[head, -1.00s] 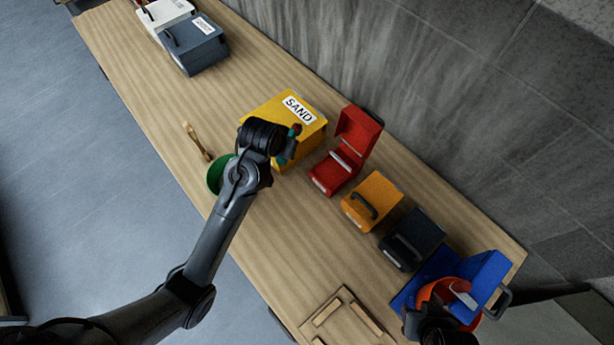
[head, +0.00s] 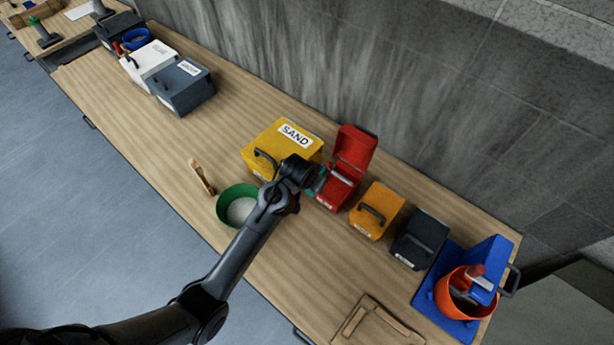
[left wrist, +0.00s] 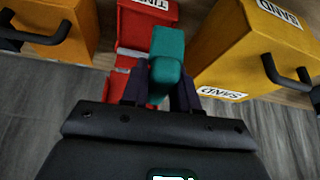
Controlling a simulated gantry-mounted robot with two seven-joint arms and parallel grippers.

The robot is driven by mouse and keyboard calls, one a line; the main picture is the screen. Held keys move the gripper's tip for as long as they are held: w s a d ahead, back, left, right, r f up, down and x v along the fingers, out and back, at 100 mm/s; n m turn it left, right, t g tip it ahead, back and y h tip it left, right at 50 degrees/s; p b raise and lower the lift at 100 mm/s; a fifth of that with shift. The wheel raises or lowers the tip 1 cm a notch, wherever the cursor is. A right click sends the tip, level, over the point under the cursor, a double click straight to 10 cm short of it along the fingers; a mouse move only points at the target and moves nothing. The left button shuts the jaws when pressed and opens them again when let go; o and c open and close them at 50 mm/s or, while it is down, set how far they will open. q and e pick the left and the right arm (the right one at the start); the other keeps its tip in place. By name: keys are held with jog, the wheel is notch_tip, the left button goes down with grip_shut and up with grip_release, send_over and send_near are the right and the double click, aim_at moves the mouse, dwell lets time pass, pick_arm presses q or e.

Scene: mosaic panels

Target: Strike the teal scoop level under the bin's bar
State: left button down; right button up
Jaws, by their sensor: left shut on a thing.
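My left gripper (head: 316,180) is shut on the teal scoop (head: 321,178), at the left front side of the open red bin (head: 352,150). The left wrist view shows the scoop's teal handle (left wrist: 167,62) between the two dark fingers of my left gripper (left wrist: 160,95). The scoop's far end and its contents are hidden. The red bin's lid stands up, and a pale bar (head: 346,172) crosses its opening. The red bin (left wrist: 130,30) also shows behind the scoop in the left wrist view. I cannot tell whether the scoop touches it. My right gripper is not in view.
The yellow sand bin (head: 265,145) stands close to the left. A green bowl (head: 222,200) and a wooden tool (head: 202,177) lie in front of it. Shut orange (head: 385,200) and dark (head: 425,232) bins stand right, then an orange bucket (head: 445,295) on a blue stand.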

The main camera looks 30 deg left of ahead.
pick_arm(q)
jog(key=shift+m+h, duration=0.4)
jog(key=shift+m, duration=0.3)
jog(key=f, duration=0.3)
jog(key=d+f+p, duration=0.1)
jog(key=f, duration=0.2)
jog(key=d+f, duration=0.1)
jog(key=f, duration=0.3)
jog(key=shift+w, duration=0.3)
jog(key=shift+f, duration=0.35)
jog(key=shift+p, duration=0.4)
